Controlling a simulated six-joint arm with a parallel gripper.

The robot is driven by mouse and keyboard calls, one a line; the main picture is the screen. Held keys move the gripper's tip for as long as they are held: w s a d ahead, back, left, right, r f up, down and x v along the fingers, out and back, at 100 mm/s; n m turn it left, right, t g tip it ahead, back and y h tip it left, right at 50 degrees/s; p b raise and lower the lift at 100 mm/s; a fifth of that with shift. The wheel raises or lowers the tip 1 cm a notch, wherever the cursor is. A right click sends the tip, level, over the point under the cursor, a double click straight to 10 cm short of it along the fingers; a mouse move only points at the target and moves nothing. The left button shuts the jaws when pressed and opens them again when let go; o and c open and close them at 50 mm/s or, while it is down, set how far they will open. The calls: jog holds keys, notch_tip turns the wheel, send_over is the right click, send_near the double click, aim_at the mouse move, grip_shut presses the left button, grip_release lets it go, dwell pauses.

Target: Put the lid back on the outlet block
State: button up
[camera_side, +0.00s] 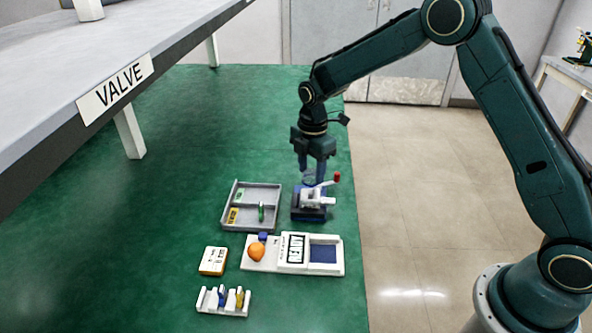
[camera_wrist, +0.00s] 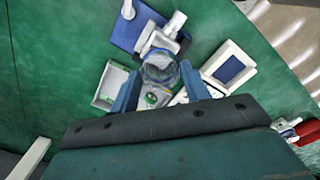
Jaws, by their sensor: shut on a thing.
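My gripper (camera_side: 312,172) points down at the right side of the green table. In the wrist view its two blue fingers (camera_wrist: 160,82) are shut on a clear, round lid (camera_wrist: 160,68). The lid shows only faintly in the side view (camera_side: 308,177). A white block (camera_side: 314,198) with an arm ending in a red tip stands on a dark blue base (camera_side: 308,214); it seems to be the outlet block. In the side view the lid is just above or behind this block; I cannot tell whether they touch. The block's top is partly hidden.
A grey divided tray (camera_side: 236,184) with small parts lies left of the block. In front are a white board (camera_side: 336,266) with a blue pad, an orange ball (camera_side: 256,252), a labelled box (camera_side: 213,260) and a small rack (camera_side: 222,311). A shelf marked VALVE (camera_side: 116,88) overhangs the left.

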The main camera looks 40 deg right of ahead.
jog(key=shift+f, duration=2.05)
jog(key=shift+f, duration=0.2)
dwell(0.8)
jog(key=o, duration=1.5)
jog(key=shift+r, duration=0.15)
jog(key=shift+r, duration=3.4)
grip_shut()
